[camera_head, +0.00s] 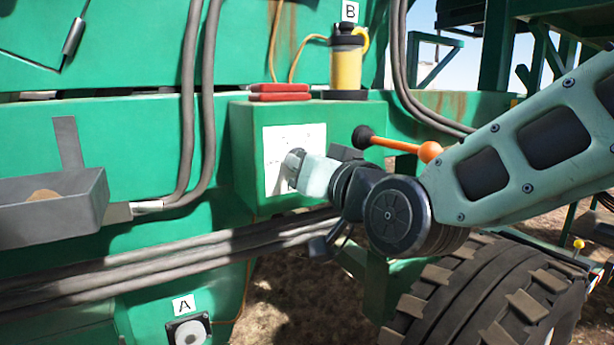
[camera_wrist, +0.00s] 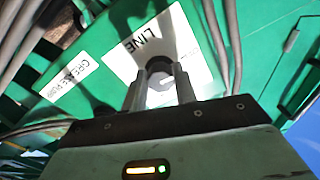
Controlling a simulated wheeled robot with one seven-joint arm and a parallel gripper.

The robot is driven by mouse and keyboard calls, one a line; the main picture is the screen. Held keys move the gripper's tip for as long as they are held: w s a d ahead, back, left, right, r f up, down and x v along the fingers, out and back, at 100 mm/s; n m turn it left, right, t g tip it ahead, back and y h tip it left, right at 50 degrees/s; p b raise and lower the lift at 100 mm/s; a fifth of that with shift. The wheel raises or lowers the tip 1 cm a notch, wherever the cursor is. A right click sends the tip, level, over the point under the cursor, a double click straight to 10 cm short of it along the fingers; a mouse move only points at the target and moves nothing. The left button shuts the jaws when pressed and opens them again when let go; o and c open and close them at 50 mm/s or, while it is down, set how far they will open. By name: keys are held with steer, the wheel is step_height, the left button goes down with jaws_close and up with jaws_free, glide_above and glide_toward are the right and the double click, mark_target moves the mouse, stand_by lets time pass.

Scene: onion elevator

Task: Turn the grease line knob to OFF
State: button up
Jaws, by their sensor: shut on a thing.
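The grease line knob (camera_wrist: 160,79) is a small grey knob on a white plate (camera_head: 310,136) on the front of a green box (camera_head: 245,150). In the wrist view the plate (camera_wrist: 130,55) shows the word LINE, upside down. My gripper (camera_head: 297,168) reaches the plate from the right in the head view. Its two fingers (camera_wrist: 160,83) stand on either side of the knob in the wrist view and are shut on it. In the head view the knob is mostly hidden by the fingers, and its pointing direction cannot be read.
A black-and-yellow flask (camera_head: 346,68) and red blocks (camera_head: 279,92) stand on top of the box. Hoses (camera_head: 150,262) run below, a grey tray (camera_head: 80,215) is left, and a large tyre (camera_head: 490,300) is lower right.

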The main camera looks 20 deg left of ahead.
steer(key=shift+f+n, duration=0.1)
steer(key=shift+n, duration=0.5)
steer(key=o, duration=1)
steer(key=shift+d, duration=0.1)
steer(key=b+v, duration=0.1)
steer(key=v, duration=1.6)
steer(key=shift+s, duration=0.25)
